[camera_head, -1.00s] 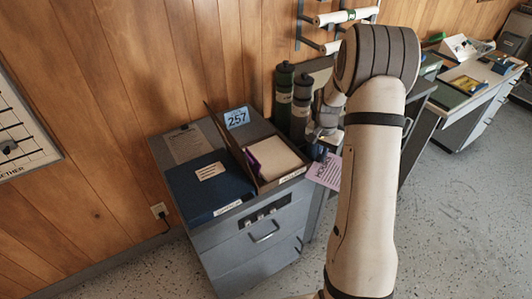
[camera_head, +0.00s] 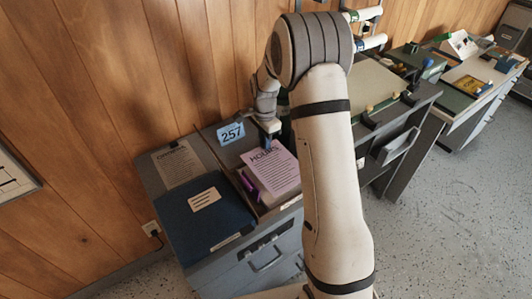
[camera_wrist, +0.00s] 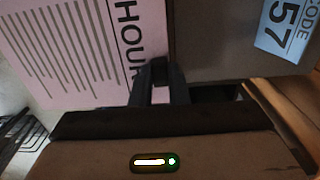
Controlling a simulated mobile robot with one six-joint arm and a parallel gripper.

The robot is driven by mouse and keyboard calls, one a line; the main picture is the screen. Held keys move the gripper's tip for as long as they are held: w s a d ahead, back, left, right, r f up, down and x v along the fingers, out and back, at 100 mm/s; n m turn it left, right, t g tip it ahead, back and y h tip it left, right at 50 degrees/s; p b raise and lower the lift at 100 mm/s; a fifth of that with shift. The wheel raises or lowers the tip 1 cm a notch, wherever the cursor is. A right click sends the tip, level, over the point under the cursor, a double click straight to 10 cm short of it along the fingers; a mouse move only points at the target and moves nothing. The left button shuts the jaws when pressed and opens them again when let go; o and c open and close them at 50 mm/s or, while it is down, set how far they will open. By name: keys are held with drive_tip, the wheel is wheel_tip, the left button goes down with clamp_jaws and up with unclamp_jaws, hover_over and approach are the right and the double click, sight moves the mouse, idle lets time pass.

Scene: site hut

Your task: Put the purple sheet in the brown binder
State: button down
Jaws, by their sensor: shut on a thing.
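The purple sheet (camera_head: 271,170), pale lilac and printed "HOURS", hangs from my gripper (camera_head: 268,143). My gripper is shut on its top edge. The sheet is over the brown binder (camera_head: 242,182), which lies open on the grey cabinet; I cannot tell whether the sheet touches its contents. The sheet hides most of the binder's inside, and a dark purple item (camera_head: 248,184) shows at its left. In the wrist view the sheet (camera_wrist: 75,50) reaches left from the fingertips (camera_wrist: 160,80).
A dark blue binder (camera_head: 205,222) lies left of the brown one. My arm covers the space to the right. A desk (camera_head: 370,85) stands beyond it.

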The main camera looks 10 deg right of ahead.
sight(264, 153)
drive_tip(key=f, duration=0.4)
drive_tip(key=shift+a+f, duration=0.2)
drive_tip(key=shift+f, duration=0.2)
drive_tip(key=shift+f+b, duration=0.3)
drive_tip(key=shift+f, duration=0.2)
drive_tip(key=shift+s, duration=0.15)
drive_tip(key=c, duration=1.4)
unclamp_jaws()
drive_tip(key=shift+s+f, duration=0.1)
